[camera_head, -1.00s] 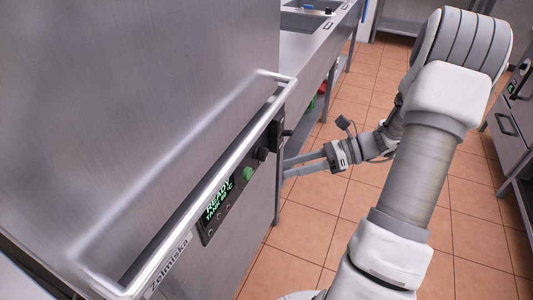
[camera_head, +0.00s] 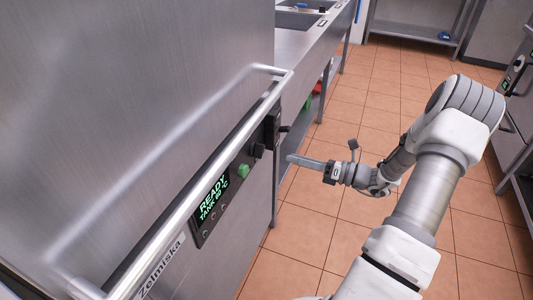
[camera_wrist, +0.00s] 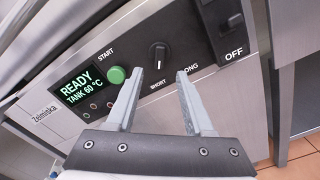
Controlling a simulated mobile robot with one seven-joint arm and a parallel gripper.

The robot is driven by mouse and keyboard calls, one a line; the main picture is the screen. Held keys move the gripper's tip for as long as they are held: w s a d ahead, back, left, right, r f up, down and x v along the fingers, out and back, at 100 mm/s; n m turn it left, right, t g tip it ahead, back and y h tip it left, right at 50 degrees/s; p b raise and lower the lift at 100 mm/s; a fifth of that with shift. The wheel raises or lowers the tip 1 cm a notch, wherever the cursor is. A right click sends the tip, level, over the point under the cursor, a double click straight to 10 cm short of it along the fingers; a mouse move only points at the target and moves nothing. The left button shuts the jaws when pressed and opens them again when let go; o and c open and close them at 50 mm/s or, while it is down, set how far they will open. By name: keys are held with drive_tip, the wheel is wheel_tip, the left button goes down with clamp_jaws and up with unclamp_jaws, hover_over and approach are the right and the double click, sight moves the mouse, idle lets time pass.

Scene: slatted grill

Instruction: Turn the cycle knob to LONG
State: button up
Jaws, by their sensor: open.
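The cycle knob (camera_wrist: 158,55) is a round black dial on the dark control panel, between the green START button and the OFF switch. My gripper (camera_wrist: 155,74) is open and empty. Its two fingers point at the panel, one to each side below the knob, apart from it as far as I can tell. In the head view my gripper (camera_head: 291,159) is to the right of the panel.
The green START button (camera_wrist: 116,75) and a lit display (camera_wrist: 80,88) reading READY, TANK 60 °C are left of the knob. A black switch (camera_wrist: 212,28) is on the right. A long steel handle bar (camera_head: 205,185) runs above the panel.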

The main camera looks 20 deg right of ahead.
sight(258, 150)
drive_tip(key=b+x, duration=0.1)
drive_tip(key=x, duration=0.8)
drive_tip(key=shift+w+a+b, duration=0.25)
drive_tip(key=shift+b, duration=0.15)
drive_tip(key=shift+c, duration=0.3)
clamp_jaws()
